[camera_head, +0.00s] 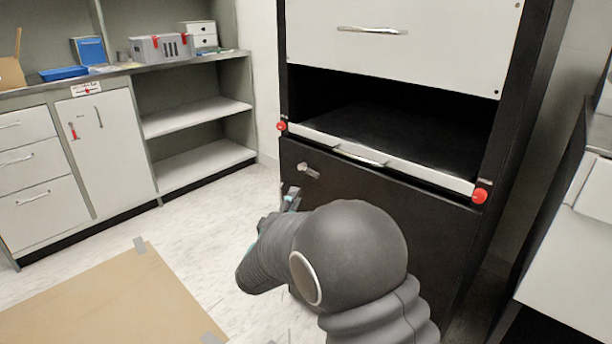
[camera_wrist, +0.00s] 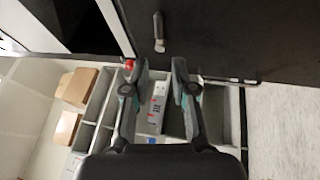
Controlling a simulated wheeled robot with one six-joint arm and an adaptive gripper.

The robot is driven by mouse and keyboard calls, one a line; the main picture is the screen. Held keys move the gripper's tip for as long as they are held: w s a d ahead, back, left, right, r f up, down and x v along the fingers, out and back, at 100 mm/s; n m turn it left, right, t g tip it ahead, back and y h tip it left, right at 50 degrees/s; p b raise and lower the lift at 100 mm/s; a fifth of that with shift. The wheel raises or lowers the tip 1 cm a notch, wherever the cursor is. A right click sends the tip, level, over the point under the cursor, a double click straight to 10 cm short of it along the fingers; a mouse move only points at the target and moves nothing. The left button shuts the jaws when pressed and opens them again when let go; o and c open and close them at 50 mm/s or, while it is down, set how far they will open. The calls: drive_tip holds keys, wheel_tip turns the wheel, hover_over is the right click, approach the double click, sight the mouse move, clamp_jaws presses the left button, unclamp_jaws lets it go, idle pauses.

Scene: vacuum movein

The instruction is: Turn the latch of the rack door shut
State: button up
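The rack (camera_head: 400,110) is a tall dark cabinet with white fronts. Its dark lower door (camera_head: 400,215) looks flush with the frame, though my arm hides part of it. A small metal latch (camera_head: 308,170) sits near the door's upper left corner and lies roughly level, tilting slightly down to the right. The latch also shows at the top middle of the wrist view (camera_wrist: 159,32). My gripper (camera_wrist: 158,75) is open and empty, its fingertips apart and on either side of the latch's line, short of it. In the head view my gripper (camera_head: 291,200) is just below and left of the latch.
Red knobs (camera_head: 480,196) mark the ends of the white-edged shelf (camera_head: 370,158) above the door. Grey shelving (camera_head: 195,115) with a toolbox (camera_head: 160,47) stands at the left. A tan mat (camera_head: 110,305) lies on the floor. A light-coloured unit (camera_head: 590,200) stands close at the right.

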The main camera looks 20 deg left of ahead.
sight(310, 170)
drive_tip(key=x, duration=1)
drive_tip(key=shift+d+p, duration=0.1)
drive_tip(key=shift+p, duration=0.25)
drive_tip(key=shift+s, duration=0.1)
clamp_jaws()
